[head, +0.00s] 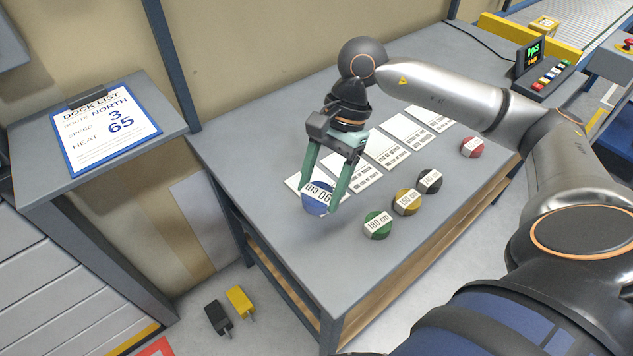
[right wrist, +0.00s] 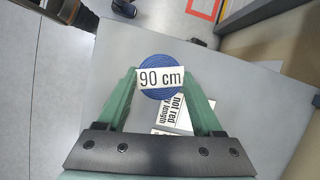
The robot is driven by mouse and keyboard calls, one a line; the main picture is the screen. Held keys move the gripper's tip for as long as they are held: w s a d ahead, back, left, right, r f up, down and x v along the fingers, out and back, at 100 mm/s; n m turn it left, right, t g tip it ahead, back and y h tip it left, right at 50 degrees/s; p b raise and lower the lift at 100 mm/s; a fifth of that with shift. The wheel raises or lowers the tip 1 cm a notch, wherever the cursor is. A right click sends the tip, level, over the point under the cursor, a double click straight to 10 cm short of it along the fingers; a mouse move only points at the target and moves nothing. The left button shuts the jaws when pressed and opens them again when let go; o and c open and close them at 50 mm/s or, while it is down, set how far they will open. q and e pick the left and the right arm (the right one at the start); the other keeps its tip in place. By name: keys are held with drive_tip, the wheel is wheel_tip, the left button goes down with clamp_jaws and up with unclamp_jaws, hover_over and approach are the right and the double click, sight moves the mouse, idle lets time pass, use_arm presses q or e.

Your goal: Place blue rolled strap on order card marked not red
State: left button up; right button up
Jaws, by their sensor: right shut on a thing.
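The blue rolled strap (head: 316,204) has a white label reading 90 cm. My right gripper (head: 321,196) is shut on it, with one green finger on each side. The strap also shows between the fingers in the right wrist view (right wrist: 160,92). In that view an order card (right wrist: 176,112) with the words "not red" lies partly hidden behind the strap and a finger. In the head view the leftmost card (head: 296,184) lies partly behind the strap and gripper. I cannot tell whether the strap touches the card. My left gripper is not in view.
Several more order cards (head: 387,152) lie in a row to the right along the table (head: 262,150). Green (head: 377,225), yellow (head: 407,202), black (head: 430,181) and red (head: 472,147) rolled straps lie nearer the front edge. A button box (head: 538,82) stands at the far right.

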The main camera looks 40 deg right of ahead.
drive_tip(key=m, duration=0.2)
drive_tip(key=d+m+t, duration=0.1)
drive_tip(key=m+t, duration=0.1)
drive_tip(key=m, duration=0.1)
drive_tip(key=shift+s+d+m+b, duration=0.3)
drive_tip(key=shift+d, duration=0.1)
drive_tip(key=s+d+r+m+t+h+b, duration=0.2)
drive_tip(key=d+m+t+h, duration=0.25)
drive_tip(key=m, duration=1.15)
drive_tip(key=shift+g+h, duration=0.25)
drive_tip(key=shift+g, duration=0.3)
drive_tip(key=w+f, duration=0.2)
drive_tip(key=w, duration=0.2)
drive_tip(key=w+f, duration=0.3)
drive_tip(key=w, duration=0.1)
drive_tip(key=w+f+p, duration=0.1)
drive_tip(key=w+f, duration=0.2)
drive_tip(key=w, duration=0.2)
drive_tip(key=shift+a+f, duration=0.1)
drive_tip(key=shift+a, duration=0.25)
drive_tip(key=shift+w+f, duration=0.55)
drive_tip(key=shift+f, duration=0.15)
wheel_tip(320, 180, down, 3)
drive_tip(key=shift+f, duration=0.1)
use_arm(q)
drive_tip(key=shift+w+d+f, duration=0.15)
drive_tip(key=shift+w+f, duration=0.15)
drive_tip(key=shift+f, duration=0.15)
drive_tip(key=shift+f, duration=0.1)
